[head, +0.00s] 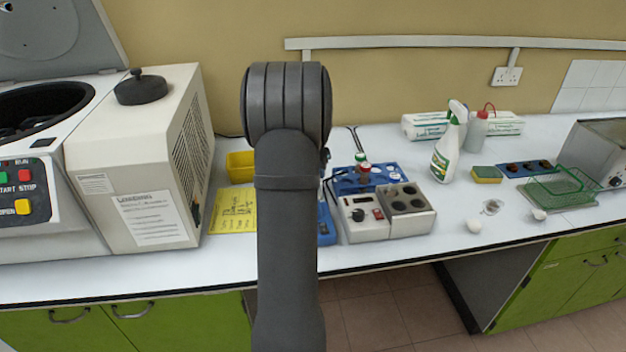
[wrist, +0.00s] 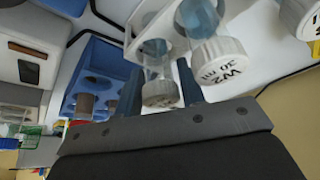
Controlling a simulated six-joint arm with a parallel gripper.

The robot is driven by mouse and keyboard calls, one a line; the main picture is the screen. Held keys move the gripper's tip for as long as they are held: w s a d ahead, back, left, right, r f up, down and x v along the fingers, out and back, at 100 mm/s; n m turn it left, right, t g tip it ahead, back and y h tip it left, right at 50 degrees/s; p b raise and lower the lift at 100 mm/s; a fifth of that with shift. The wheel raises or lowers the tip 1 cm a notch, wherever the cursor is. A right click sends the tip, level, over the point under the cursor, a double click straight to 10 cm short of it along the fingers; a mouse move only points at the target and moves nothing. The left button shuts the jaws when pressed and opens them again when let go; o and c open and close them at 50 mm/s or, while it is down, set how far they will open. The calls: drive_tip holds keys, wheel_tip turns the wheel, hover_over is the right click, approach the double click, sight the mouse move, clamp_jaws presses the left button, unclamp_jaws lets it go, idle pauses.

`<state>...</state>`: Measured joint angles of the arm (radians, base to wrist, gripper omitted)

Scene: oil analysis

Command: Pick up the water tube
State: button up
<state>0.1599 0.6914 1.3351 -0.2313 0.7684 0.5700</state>
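In the wrist view, a clear tube with bluish content (wrist: 203,20) has a white cap marked "W2 30 ml". It sits in a white rack (wrist: 140,18). A second capped tube (wrist: 160,90) is to its left; its label is too blurred to read. I cannot tell for sure which is the water tube. My gripper (wrist: 158,68) shows as two dark fingers, spread apart, one on each side of the second tube's cap. I cannot tell how deep the tube is between them. In the head view, my arm hides the gripper and these tubes.
A blue rack (head: 347,184) with capped tubes and a heater block (head: 410,217) stand right of my arm. A centrifuge (head: 150,195) and yellow note (head: 233,212) are at left. A spray bottle (head: 446,158) stands further right. The counter's front right is mostly clear.

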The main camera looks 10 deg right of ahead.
drive_tip(key=c, duration=0.6)
drive_tip(key=shift+r, duration=0.1)
wheel_tip(320, 180, up, 10)
drive_tip(key=shift+f, duration=0.1)
